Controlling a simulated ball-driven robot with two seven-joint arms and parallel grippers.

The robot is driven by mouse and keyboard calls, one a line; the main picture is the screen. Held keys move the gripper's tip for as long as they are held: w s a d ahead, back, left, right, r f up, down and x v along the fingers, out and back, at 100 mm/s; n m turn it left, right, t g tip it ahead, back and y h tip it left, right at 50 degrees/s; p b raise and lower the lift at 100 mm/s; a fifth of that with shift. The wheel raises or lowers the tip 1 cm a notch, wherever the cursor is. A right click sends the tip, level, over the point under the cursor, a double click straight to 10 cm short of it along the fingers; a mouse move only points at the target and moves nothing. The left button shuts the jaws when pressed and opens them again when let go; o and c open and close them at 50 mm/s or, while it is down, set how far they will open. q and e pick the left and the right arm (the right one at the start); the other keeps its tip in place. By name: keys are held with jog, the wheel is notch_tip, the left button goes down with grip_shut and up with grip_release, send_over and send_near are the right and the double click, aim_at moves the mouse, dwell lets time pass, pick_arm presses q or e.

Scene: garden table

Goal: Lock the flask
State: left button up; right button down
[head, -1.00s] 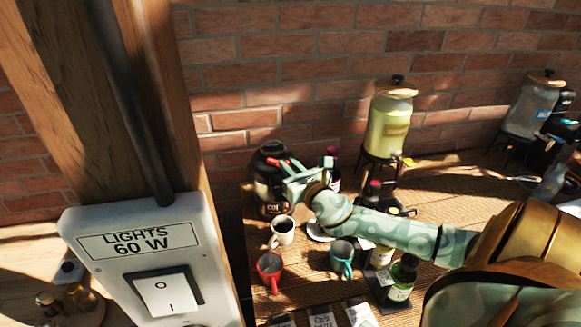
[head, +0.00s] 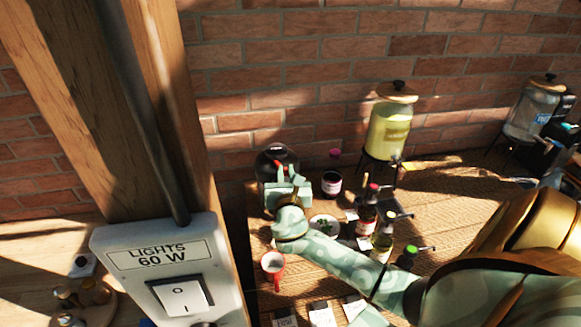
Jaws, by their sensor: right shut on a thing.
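The flask (head: 277,154) is a dark, rounded vessel with a glossy black top, standing at the back left of the garden table near the brick wall. My right gripper (head: 281,172) is at the front of the flask, its red-tipped fingers against the upper part. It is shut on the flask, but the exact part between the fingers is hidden. The gripper and wrist cover the flask's lower front and its label. My left gripper is not in view.
A wooden post (head: 165,110) with a light switch box (head: 165,262) blocks the left foreground.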

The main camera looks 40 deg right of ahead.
jog(key=shift+w+a+m+g+h, duration=0.15)
jog(key=shift+a+m+g+h, duration=0.25)
jog(key=shift+m+g+h, duration=0.5)
jog(key=shift+w+a+m+g+h+b, duration=0.15)
jog(key=shift+a+m+g+h+b, duration=0.1)
jog(key=shift+m+g+h, duration=0.3)
jog(key=shift+w+a+m+g+h+b, duration=0.1)
jog(key=shift+m+g+h+b, duration=0.1)
jog(key=shift+m+g+h, duration=0.35)
jog(key=shift+g, duration=0.3)
jog(key=c, duration=1.4)
grip_release()
